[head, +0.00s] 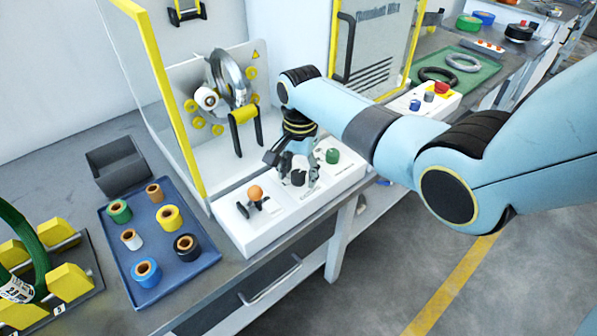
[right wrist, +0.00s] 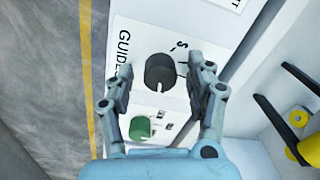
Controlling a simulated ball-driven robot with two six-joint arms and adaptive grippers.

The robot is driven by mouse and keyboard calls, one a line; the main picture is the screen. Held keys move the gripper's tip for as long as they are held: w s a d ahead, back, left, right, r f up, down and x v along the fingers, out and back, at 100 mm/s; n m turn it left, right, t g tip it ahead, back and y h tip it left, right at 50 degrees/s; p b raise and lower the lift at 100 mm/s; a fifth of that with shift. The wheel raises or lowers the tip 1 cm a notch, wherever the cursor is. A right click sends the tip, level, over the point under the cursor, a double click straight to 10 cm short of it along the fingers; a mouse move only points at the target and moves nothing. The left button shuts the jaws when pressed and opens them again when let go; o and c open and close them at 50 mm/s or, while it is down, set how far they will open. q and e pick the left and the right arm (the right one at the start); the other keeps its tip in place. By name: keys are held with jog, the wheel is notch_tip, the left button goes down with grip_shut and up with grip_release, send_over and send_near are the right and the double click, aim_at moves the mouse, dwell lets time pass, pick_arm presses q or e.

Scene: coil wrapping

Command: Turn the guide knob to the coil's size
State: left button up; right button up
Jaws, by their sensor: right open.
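The guide knob (right wrist: 160,73) is a black round knob on the white control panel (head: 236,226), beside printed letters reading "GUIDE". A white pointer mark shows on its face, toward the bottom of the right wrist view. In the head view the knob (head: 298,179) is partly covered by my gripper. My right gripper (right wrist: 160,80) is open, with one finger on each side of the knob; I cannot tell whether they touch it. It also shows in the head view (head: 291,164). A green coil (head: 22,240) with a white tag stands at the lower left; its number is too small to read surely. My left gripper is not in view.
A green knob (right wrist: 140,128) sits next to the guide knob. An orange-topped lever (head: 256,193) stands on the panel's left. The wrapping machine (head: 185,85) with a metal ring rises behind. A blue tray (head: 190,266) of tape rolls lies left.

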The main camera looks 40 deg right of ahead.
grip_shut()
dwell(0.3)
